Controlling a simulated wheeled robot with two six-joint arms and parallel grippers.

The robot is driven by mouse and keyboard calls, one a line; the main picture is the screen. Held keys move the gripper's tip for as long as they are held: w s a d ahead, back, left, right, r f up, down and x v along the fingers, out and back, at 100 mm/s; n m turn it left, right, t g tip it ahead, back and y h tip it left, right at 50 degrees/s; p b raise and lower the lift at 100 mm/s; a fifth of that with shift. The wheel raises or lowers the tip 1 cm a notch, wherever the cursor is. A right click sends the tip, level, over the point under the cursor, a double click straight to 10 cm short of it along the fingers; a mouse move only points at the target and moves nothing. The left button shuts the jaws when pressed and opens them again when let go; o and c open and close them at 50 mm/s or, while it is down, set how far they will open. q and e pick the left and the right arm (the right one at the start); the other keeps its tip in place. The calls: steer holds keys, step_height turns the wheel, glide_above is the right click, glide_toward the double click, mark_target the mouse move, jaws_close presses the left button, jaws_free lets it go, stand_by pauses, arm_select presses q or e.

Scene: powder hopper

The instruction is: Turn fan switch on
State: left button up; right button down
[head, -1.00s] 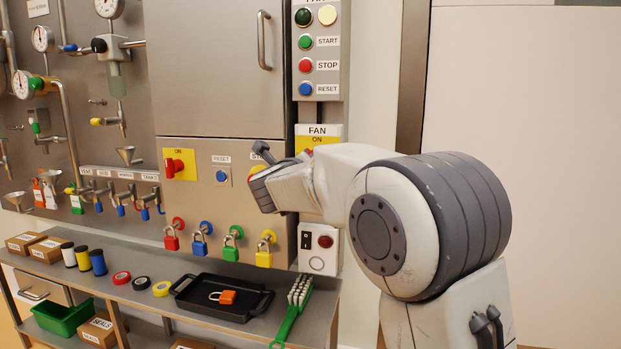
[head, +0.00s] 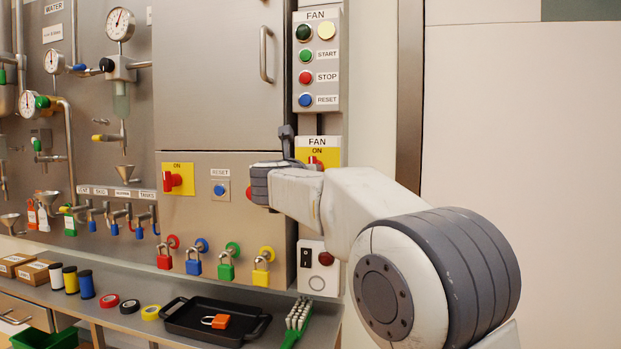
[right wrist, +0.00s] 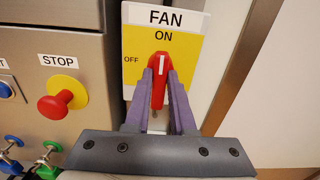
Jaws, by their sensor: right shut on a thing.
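The fan switch is a red rotary handle (right wrist: 160,72) on a yellow plate (right wrist: 187,50) marked FAN, ON and OFF. In the right wrist view its white line points up toward ON. My right gripper (right wrist: 160,82) is shut on the red handle, one finger on each side. In the head view my right gripper (head: 288,152) covers much of the yellow plate (head: 329,155), and only a bit of the red handle shows. My left gripper is not in view.
A fan button box (head: 317,62) with START, STOP and RESET is above the switch. A red STOP button (right wrist: 55,105) is left of it. Colored padlocks hang below on the panel. A black tray (head: 178,322) and a green-handled brush (head: 298,316) lie on the shelf.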

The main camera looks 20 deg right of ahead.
steer(key=shift+f+m, duration=0.1)
steer(key=shift+m, duration=0.2)
steer(key=c, duration=0.8)
jaws_free()
steer(key=shift+o, duration=0.2)
steer(key=shift+s+a, duration=0.1)
steer(key=v, duration=1)
steer(key=shift+s+a, duration=0.1)
